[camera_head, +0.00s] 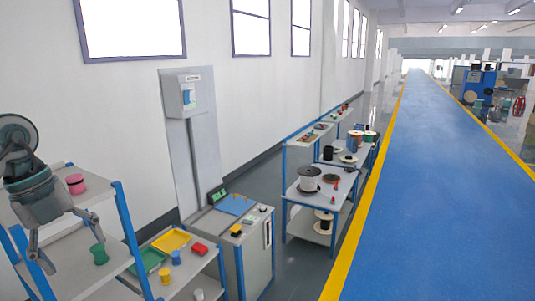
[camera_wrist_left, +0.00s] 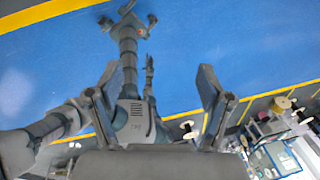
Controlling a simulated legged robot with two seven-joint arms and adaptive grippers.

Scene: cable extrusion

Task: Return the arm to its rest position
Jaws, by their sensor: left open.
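My left gripper (camera_head: 72,252) hangs at the left edge of the head view, in front of the shelf rack (camera_head: 128,225). Its fingers point down and are spread, with nothing between them. In the left wrist view the two fingers of my left gripper (camera_wrist_left: 158,90) also stand wide apart and empty. Behind them parts of my own body show against the blue floor.
A pink spool (camera_head: 75,184) and a green spool (camera_head: 98,254) stand on the rack near my left gripper. A grey cabinet (camera_head: 257,255) and a table with cable spools (camera_head: 310,179) stand along the wall. The blue walkway (camera_head: 440,190) on the right is clear.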

